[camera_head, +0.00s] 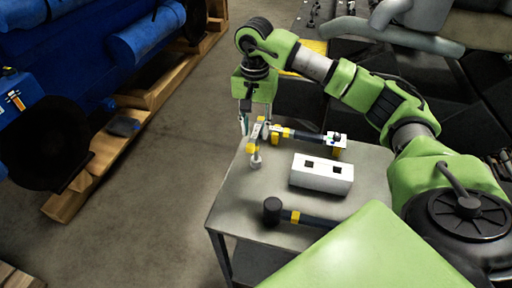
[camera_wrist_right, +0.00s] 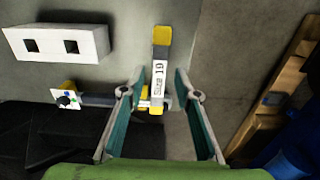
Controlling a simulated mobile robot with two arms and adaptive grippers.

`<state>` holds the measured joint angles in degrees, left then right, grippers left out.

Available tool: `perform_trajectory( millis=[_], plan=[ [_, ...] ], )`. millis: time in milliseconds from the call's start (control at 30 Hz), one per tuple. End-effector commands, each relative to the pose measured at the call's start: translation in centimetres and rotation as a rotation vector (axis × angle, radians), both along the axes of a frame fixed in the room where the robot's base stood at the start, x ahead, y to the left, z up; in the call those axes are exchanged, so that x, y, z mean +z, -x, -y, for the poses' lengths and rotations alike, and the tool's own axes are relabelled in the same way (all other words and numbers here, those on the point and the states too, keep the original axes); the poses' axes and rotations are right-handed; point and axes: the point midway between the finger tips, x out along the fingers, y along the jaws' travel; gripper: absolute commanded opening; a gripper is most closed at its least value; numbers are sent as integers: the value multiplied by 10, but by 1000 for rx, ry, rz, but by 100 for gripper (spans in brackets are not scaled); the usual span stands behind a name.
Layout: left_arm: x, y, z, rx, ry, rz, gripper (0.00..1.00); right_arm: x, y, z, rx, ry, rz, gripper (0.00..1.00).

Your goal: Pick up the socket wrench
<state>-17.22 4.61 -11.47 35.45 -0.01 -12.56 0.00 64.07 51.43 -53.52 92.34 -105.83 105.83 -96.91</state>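My right gripper (camera_head: 255,124) points down over the far left corner of the grey table (camera_head: 230,206). Its two fingers are apart and nothing is clamped between them. A tool with yellow parts and a white "Size 19" label (camera_wrist_right: 160,76) shows between the fingertips in the wrist view. A second tool with a dark handle (camera_head: 307,136) and a pale square head lies along the table's far edge, by yellow supports. It also shows in the wrist view (camera_wrist_right: 67,98), partly behind a finger. I cannot tell for certain which one is the socket wrench. My left gripper is out of view.
A white block with two square holes (camera_head: 321,174) stands mid-table. A black-headed mallet (camera_head: 272,210) lies near the front edge. A blue machine (camera_head: 60,50) on wooden beams (camera_head: 150,102) is at the left. Open floor (camera_head: 165,180) lies between it and the table.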

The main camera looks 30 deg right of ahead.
Motion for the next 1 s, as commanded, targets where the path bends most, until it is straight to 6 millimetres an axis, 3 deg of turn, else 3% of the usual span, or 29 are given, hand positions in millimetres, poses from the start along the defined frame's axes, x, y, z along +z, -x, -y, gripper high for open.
perform_trajectory(
  millis=[333,600,867,1000],
  plan=[
    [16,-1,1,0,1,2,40,-30,2,1,0,-1,-3,30],
    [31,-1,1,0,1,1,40,-68,3,1,-1,-2,-1,30],
    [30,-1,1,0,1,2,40,-72,3,1,0,-1,2,30],
    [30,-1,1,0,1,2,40,-72,3,1,0,-1,2,0]
  ],
)
